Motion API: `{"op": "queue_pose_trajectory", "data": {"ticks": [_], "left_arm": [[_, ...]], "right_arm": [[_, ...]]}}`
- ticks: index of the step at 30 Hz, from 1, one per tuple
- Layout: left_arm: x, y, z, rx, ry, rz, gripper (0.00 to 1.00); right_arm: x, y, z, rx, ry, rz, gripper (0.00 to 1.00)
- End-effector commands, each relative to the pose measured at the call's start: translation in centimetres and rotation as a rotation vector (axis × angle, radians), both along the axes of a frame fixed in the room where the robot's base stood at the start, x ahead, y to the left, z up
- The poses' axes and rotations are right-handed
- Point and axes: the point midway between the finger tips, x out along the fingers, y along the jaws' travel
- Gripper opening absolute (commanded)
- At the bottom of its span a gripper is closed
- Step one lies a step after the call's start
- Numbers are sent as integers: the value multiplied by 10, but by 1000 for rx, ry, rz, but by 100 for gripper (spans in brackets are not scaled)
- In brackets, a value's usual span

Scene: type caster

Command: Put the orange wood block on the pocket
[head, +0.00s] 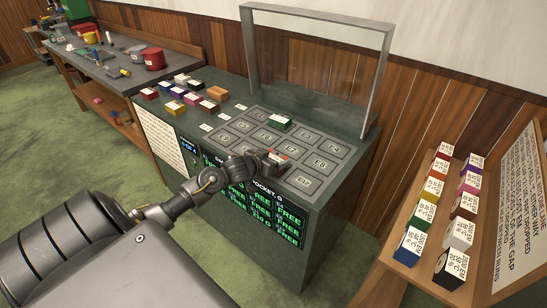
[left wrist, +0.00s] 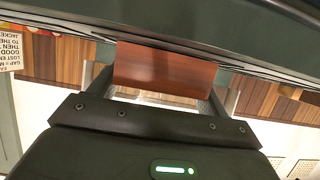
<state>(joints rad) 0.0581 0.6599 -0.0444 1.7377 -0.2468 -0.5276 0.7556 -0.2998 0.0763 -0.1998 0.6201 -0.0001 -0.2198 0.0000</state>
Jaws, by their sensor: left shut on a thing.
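My left gripper (head: 274,160) is over the grid of grey labelled pockets on the green counter. It is shut on a block with an orange-red side and a pale top (head: 284,154). In the left wrist view the held block (left wrist: 165,68) is reddish-orange with wood grain, between the fingers. I cannot tell whether it touches the counter. The pockets, such as one marked E8 (head: 321,162), are flat grey plates. A green block with a white top (head: 280,122) sits on a pocket farther back. My right gripper is not in view.
Several coloured blocks (head: 173,107) and an orange-brown block (head: 217,93) stand at the counter's left. A clear framed screen (head: 310,60) rises at the back. A front panel (head: 262,205) shows FREE in green cells. A wooden rack (head: 408,215) of labelled blocks stands at right.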

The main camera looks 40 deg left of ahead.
Motion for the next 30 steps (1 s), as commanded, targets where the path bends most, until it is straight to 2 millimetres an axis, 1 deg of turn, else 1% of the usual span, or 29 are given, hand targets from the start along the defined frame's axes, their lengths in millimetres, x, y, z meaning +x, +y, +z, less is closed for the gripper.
{"op": "queue_pose_trajectory", "data": {"ticks": [6, 10, 11, 15, 16, 23, 26, 29, 30], "left_arm": [[0, 0, 0, 0, -2, 0, 52], [0, 0, -3, -1, -2, 0, 52], [0, 0, -3, -1, -1, 0, 78], [0, 0, -3, 0, -1, 0, 97], [0, 0, -3, 0, -1, 0, 99], [0, 0, -3, 0, -2, 0, 99], [0, 0, 2, 0, -2, 0, 99], [-11, 0, 4, 0, -1, 0, 99], [-17, 0, 6, 1, 0, -1, 99]], "right_arm": [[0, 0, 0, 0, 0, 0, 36], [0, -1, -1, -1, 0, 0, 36], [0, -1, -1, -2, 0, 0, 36], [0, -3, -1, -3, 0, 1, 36], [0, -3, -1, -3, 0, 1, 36], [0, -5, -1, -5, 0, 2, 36], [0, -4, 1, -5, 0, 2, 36], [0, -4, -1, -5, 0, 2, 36], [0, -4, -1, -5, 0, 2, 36]]}}
